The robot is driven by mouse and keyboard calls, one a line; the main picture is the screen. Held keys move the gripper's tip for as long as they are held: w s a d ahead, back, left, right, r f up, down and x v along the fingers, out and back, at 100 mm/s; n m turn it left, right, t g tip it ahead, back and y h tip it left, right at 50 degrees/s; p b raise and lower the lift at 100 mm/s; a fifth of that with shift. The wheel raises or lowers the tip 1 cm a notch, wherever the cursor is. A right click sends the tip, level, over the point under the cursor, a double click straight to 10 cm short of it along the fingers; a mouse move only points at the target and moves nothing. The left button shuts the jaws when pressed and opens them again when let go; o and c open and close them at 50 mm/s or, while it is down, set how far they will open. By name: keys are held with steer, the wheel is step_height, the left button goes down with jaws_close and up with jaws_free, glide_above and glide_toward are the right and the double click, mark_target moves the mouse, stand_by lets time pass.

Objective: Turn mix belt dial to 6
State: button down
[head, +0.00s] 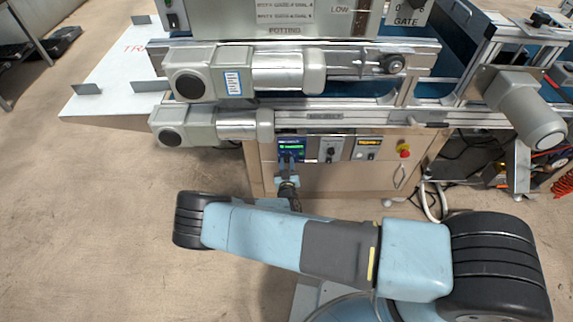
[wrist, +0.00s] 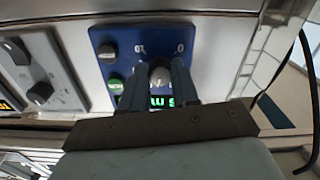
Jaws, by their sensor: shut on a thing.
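In the wrist view a black knob (wrist: 107,52) and a green button (wrist: 116,86) sit left of the dial. A grey panel (wrist: 40,60) with black knobs is further left. In the head view a red emergency button (head: 404,148) is to the right, and motors (head: 205,80) jut out above.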

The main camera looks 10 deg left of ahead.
steer(key=shift+s, duration=0.1)
steer(key=c, duration=0.8)
jaws_free()
steer(key=shift+c, duration=0.2)
steer(key=v, duration=1.3)
steer(key=shift+s+d, duration=0.15)
steer(key=shift+s, duration=0.2)
